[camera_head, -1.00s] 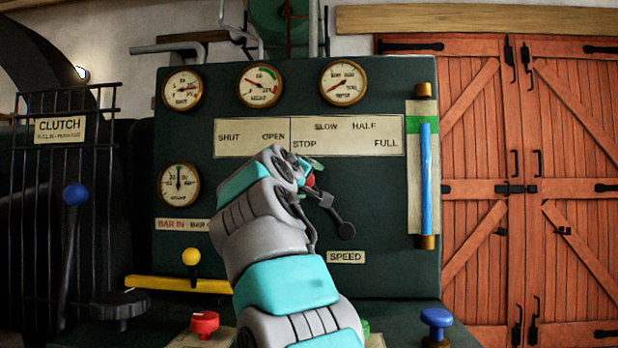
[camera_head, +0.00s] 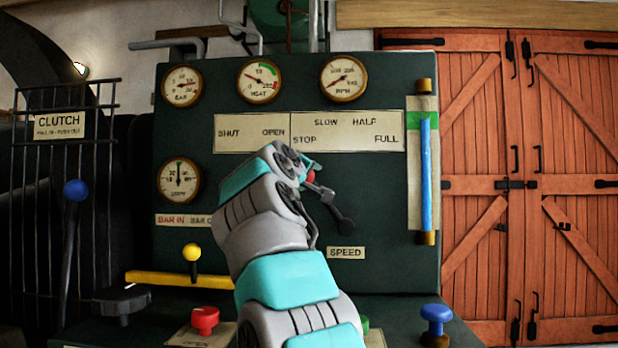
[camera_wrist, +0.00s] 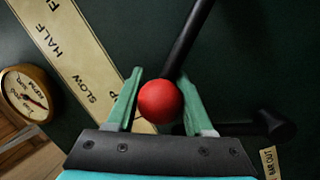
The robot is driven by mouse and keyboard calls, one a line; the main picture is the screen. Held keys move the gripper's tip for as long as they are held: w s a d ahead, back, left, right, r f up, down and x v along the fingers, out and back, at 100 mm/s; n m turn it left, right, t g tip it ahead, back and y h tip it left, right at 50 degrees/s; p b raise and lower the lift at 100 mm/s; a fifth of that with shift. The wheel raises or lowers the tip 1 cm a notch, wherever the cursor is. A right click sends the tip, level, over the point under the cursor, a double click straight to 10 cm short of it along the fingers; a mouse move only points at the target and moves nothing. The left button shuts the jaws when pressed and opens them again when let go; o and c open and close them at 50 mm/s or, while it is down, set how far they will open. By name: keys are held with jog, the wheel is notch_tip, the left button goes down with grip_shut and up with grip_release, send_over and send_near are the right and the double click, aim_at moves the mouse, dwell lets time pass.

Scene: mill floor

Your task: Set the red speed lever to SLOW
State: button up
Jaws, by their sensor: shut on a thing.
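The red knob of the speed lever (camera_head: 311,177) sits between the fingertips of my gripper (camera_head: 310,170). In the wrist view the red ball (camera_wrist: 164,101) lies between the two green fingers, which are shut on it. The lever's dark rod (camera_head: 330,201) runs down and right from the knob to a black hub above the SPEED label. The knob is below the STOP mark (camera_head: 304,139), a little left of SLOW in the picture. The SLOW mark (camera_head: 326,121) is above it on the cream plate (camera_head: 345,145). Part of STOP is hidden by a finger in the wrist view.
Another dark lever (camera_wrist: 255,127) passes close to my right finger in the wrist view. Gauges (camera_head: 344,79) line the panel top. A blue vertical tube (camera_head: 425,175) stands right. Yellow (camera_head: 192,252), red (camera_head: 205,318) and blue (camera_head: 436,314) knobs stand lower down.

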grip_shut()
jog(key=shift+d+r+m, duration=0.25)
jog(key=shift+d+m, duration=0.05)
jog(key=d+m, duration=0.1)
jog(key=d+r+m+p, duration=0.1)
jog(key=d+m, duration=0.1)
jog(key=shift+d+r+g, duration=0.3)
jog(key=shift+d+r, duration=0.1)
jog(key=shift+s+d+m+p, duration=0.1)
jog(key=shift+d+m+p, duration=0.2)
jog(key=shift+d+m, duration=0.35)
